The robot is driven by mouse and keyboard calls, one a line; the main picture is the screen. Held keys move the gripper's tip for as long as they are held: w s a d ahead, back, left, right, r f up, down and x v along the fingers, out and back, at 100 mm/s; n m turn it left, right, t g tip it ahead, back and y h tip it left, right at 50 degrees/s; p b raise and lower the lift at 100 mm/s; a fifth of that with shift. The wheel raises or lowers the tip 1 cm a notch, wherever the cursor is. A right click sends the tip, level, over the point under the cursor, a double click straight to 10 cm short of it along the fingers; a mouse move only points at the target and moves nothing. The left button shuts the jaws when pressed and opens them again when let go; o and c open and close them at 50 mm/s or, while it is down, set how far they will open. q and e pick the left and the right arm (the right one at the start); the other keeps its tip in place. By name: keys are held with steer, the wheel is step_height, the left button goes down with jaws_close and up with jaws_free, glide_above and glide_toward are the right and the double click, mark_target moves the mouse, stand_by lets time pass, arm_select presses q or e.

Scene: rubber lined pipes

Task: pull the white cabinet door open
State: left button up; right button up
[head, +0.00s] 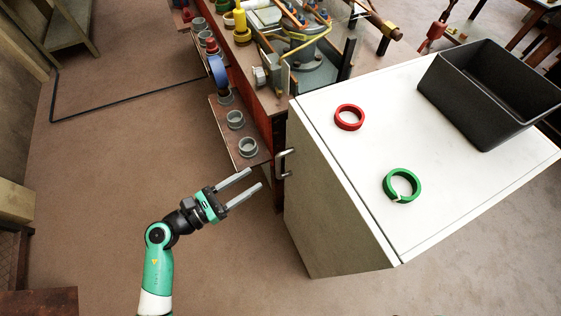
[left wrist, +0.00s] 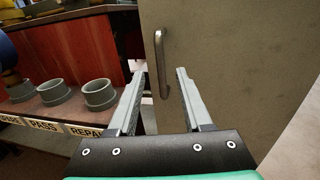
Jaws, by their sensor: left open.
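The white cabinet (head: 450,190) stands at the right in the head view. Its door (head: 325,205) faces left, looks shut, and carries a metal bar handle (head: 284,163) near its far edge. My left gripper (head: 249,184) is open and empty, with its fingers pointing at the handle and a gap between. In the left wrist view the door (left wrist: 235,60) fills the right half. The upright handle (left wrist: 160,62) shows beyond and between the two open fingers (left wrist: 156,90), not gripped. My right gripper is not in view.
A red ring (head: 349,117), a green ring (head: 402,186) and a black bin (head: 490,95) are on the cabinet top. A workbench with a low shelf of grey pipe rings (head: 248,147) stands beside the door's handle side. The floor (head: 130,150) at left is largely clear.

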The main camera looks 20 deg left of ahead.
mark_target(278, 162)
arm_select(q)
steer(key=b+x, duration=0.2)
steer(key=x, duration=0.8)
steer(key=shift+s, duration=0.1)
jaws_close()
stand_by(0.9)
